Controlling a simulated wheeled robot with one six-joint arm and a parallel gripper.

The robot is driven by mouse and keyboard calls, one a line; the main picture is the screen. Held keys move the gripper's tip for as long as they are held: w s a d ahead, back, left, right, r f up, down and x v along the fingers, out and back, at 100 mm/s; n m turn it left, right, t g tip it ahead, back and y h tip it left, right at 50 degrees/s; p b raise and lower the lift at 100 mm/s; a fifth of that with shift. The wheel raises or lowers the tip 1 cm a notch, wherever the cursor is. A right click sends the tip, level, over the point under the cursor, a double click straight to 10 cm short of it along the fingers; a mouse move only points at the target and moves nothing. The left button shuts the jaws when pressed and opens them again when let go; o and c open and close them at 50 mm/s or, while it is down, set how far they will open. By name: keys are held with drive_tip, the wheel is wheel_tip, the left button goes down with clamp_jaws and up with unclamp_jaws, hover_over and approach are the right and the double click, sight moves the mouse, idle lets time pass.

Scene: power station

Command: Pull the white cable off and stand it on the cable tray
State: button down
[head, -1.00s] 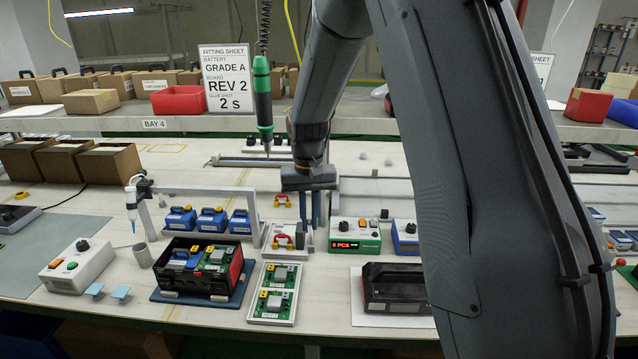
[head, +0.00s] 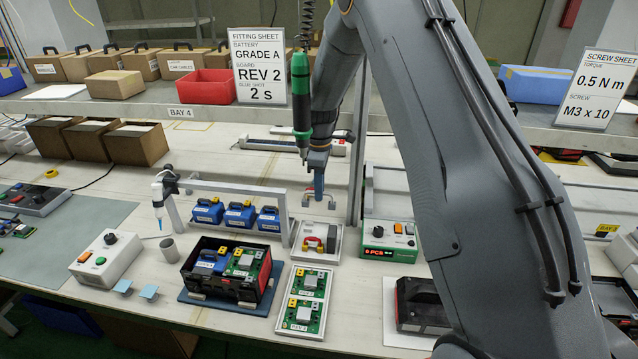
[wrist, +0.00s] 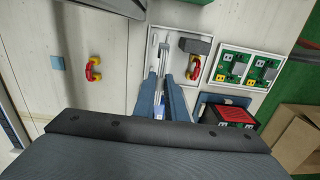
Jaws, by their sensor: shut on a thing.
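My gripper (head: 319,192) hangs above the bench behind the cable tray, fingers pointing down. It is shut on a small pale cable with end plugs, the white cable (head: 331,204), which shows small between and beside the fingertips. The white cable tray (head: 327,259) sits in front of and below the gripper. It holds a red cable with yellow ends (head: 313,244) and a dark grey block (head: 332,238).
A grey rail (head: 235,188) with blue batteries stands left of the tray. A black crate (head: 220,282) and a board panel (head: 303,300) lie in front. A green counter box (head: 388,240) stands right. Another red cable (wrist: 93,69) lies on the bench behind the tray.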

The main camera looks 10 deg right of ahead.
drive_tip(key=shift+d+f+b, duration=0.3)
drive_tip(key=shift+f+b, duration=0.05)
drive_tip(key=shift+f, duration=0.45)
drive_tip(key=shift+f+b, duration=0.9)
drive_tip(key=shift+f, duration=1.25)
drive_tip(key=shift+f, duration=0.1)
drive_tip(key=shift+f+b, duration=0.7)
drive_tip(key=shift+f, duration=0.55)
drive_tip(key=shift+f+b, duration=0.35)
drive_tip(key=shift+f, duration=0.3)
drive_tip(key=c, duration=1.3)
unclamp_jaws()
drive_tip(key=shift+r, duration=0.1)
drive_tip(key=shift+r+p, duration=2)
drive_tip(key=shift+r, duration=2.45)
